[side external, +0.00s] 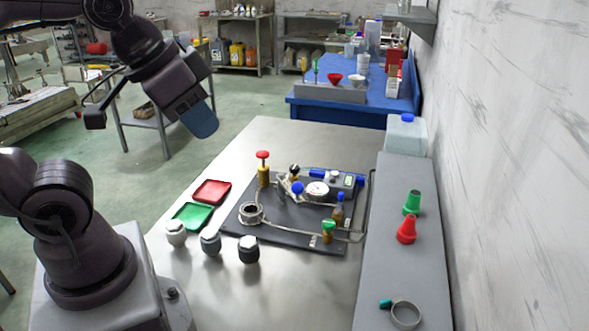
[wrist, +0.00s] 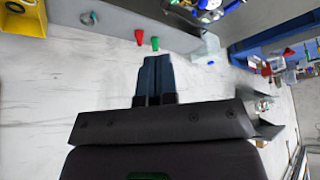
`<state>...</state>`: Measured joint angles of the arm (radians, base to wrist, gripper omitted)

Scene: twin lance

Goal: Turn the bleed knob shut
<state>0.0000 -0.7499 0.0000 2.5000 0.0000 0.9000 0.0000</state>
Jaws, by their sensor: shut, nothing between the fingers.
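A dark panel (side external: 285,222) on the steel table carries pipework, a round gauge (side external: 317,190) and several valves. It has a red-topped brass valve (side external: 262,168), a green-handled valve (side external: 328,227), a blue knob (side external: 298,187), a blue-topped brass fitting (side external: 339,209) and a small black knob (side external: 294,170). I cannot tell which is the bleed knob, or how it is turned. My gripper (side external: 203,125) is raised above and left of the panel, apart from everything. In the wrist view its blue fingers (wrist: 157,62) are together and empty.
A grey ledge (side external: 390,240) along the wall holds green (side external: 412,202) and red (side external: 406,229) cones, a ring clamp (side external: 405,314) and a jug (side external: 406,134). The table's front is clear.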

